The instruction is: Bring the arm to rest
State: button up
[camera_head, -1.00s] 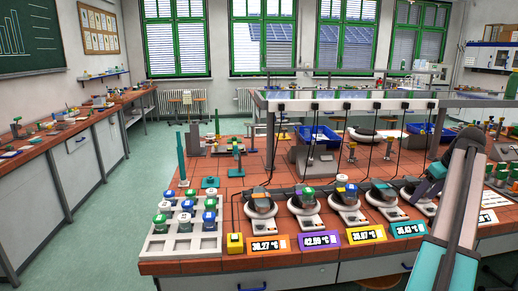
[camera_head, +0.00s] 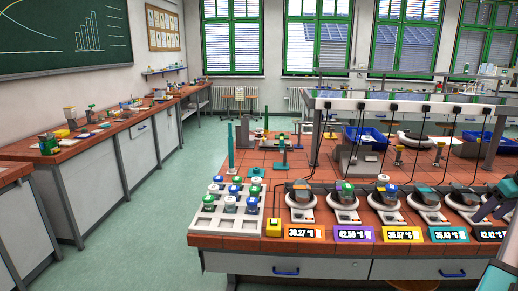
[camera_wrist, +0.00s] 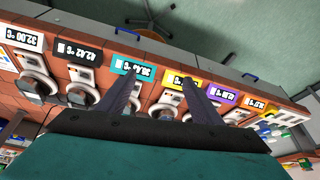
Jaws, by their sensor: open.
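My gripper (camera_wrist: 158,88) is open in the wrist view, its two dark fingers spread with nothing between them. Beyond the fingers is the row of white heater units on the tiled bench, with the teal temperature label (camera_wrist: 134,69) near the left finger. The gap between the fingers and the bench is hard to judge. In the head view, only part of my arm shows at the right edge, near the black label reading 42.42 °C; the fingertips are not clear there.
The tiled bench (camera_head: 215,241) carries a grey rack (camera_head: 228,228) with several capped jars, and several heater units, one beside the orange label (camera_head: 305,232). A cable gantry (camera_head: 409,107) stands behind them. The green floor (camera_head: 150,240) on the left is clear.

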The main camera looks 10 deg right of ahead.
jog(key=w+a+f+g+y, duration=0.1)
jog(key=w+a+f, duration=0.6)
jog(key=f, duration=0.4)
jog(key=w+a+f+g+y, duration=0.1)
jog(key=w+a+f, duration=0.3)
jog(key=a+f, duration=0.5)
jog(key=w+a+f+g, duration=0.2)
jog(key=a+f, duration=1.9)
jog(key=f, duration=0.1)
jog(key=s+a+f+g, duration=0.2)
jog(key=s+a+f, duration=0.4)
jog(key=a, duration=0.4)
jog(key=s+a+f+g, duration=0.1)
jog(key=s+a+f, duration=0.3)
jog(key=a+f, duration=0.5)
jog(key=s+a+f+g+h, duration=0.1)
jog(key=s+a+f, duration=0.3)
jog(key=s, duration=0.6)
jog(key=s+a+f+n+g, duration=0.1)
jog(key=s+a+f+g, duration=0.1)
jog(key=s+a, duration=0.6)
jog(key=shift+s+a+f+n+h, duration=0.3)
jog(key=shift+s+f+h, duration=0.1)
jog(key=shift+s+f, duration=0.45)
